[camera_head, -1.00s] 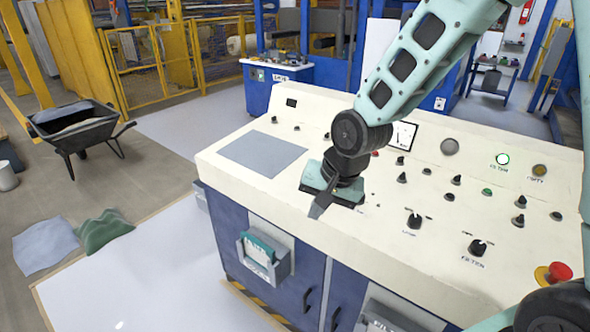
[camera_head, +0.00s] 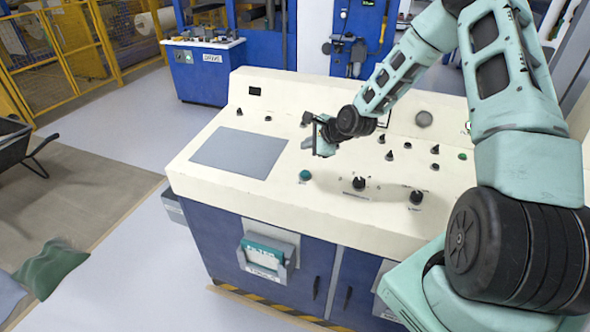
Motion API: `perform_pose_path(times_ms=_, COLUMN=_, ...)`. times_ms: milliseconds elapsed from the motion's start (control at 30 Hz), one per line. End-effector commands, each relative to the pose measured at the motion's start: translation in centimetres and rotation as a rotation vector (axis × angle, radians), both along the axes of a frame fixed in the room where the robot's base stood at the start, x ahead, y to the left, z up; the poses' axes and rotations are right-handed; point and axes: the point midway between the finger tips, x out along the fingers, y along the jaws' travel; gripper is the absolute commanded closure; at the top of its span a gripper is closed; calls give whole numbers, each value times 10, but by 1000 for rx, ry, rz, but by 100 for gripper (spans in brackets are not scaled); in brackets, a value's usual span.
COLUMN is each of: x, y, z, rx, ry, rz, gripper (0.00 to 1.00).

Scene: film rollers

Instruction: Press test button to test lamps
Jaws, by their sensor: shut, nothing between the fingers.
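The cream control console (camera_head: 200,190) with a sloped panel stands in front of me. A teal round button (camera_head: 305,175) sits on its front part, right of a grey plate. A small green button (camera_head: 462,156) is further right. I cannot read which one is the test button. A round grey lamp (camera_head: 424,119) is on the raised back strip, and a green lamp rim (camera_head: 468,127) is partly hidden by my arm. My gripper (camera_head: 308,130) is shut and empty, above the panel in the picture beyond the teal button and apart from it.
Black knobs and switches (camera_head: 359,183) are spread over the panel. A grey flat plate (camera_head: 238,152) covers the panel's left. My arm hides the console's right end. A blue workbench (camera_head: 205,70) stands behind, a wheelbarrow (camera_head: 15,140) at left.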

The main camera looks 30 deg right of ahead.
Motion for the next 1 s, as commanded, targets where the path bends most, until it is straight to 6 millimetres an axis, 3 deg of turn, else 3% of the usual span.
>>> perform_pose_path(times_ms=467, x=0, y=0, z=-6, rx=-1, ry=0, rz=1, gripper=100)
perform_pose_path(times_ms=1000, x=4, y=-5, z=-71, rx=-1, ry=0, rz=2, gripper=100)
